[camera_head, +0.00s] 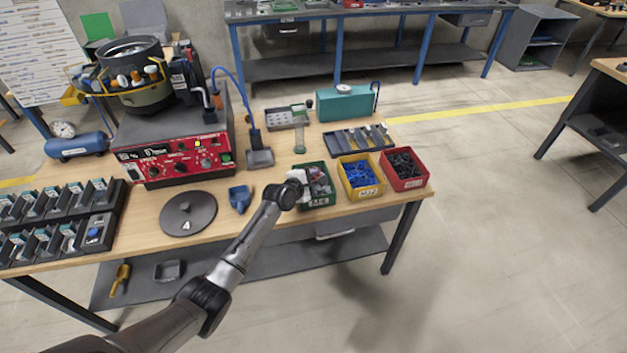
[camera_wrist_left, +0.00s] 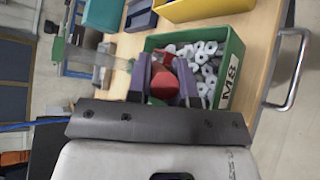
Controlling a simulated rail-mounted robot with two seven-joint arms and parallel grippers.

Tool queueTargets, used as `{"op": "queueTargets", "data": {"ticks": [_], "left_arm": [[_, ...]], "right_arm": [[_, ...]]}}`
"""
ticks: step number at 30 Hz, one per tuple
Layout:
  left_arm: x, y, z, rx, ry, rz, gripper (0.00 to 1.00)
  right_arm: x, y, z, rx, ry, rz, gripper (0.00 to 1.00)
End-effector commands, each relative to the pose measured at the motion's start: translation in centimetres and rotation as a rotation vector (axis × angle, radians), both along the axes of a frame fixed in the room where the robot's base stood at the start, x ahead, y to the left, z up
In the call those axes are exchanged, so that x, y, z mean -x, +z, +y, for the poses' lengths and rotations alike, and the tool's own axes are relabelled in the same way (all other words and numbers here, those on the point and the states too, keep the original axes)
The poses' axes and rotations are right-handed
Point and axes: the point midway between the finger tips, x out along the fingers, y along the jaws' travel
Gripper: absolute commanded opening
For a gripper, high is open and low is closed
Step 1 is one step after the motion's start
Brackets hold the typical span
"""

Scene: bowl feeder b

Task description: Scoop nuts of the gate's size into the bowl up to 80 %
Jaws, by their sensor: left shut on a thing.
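My left gripper (camera_head: 297,181) is at the green bin (camera_head: 318,199) near the table's front edge. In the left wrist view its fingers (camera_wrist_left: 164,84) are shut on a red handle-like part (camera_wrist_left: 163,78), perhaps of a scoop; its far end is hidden. The green bin (camera_wrist_left: 234,62) holds pale nuts (camera_wrist_left: 203,56) and carries a label reading M8 (camera_wrist_left: 227,92). The bowl feeder (camera_head: 141,97) stands on a red-fronted control unit (camera_head: 178,160) at the table's left; its bowl's contents are too small to tell. My right gripper is not in view.
A yellow bin (camera_head: 372,191) with blue parts and a red bin (camera_head: 417,183) with dark parts stand right of the green bin. A blue scoop-like holder (camera_head: 240,198) and a round dark plate (camera_head: 188,213) lie to the left. A glass cylinder (camera_head: 299,138) stands behind.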

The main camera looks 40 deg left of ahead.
Motion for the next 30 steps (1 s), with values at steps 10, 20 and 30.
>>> {"op": "queueTargets", "data": {"ticks": [10, 20, 30], "left_arm": [[0.0, 3.8, 0.0, -0.001, -0.001, 0.000, 0.00], [0.5, 6.4, -0.5, -0.058, -0.001, -0.069, 0.00], [0.8, 7.7, -0.8, -0.093, -0.001, -0.108, 0.00]], "right_arm": [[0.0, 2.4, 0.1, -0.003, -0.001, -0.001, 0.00], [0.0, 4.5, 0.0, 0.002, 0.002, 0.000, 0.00], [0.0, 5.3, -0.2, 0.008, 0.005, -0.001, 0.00]]}}
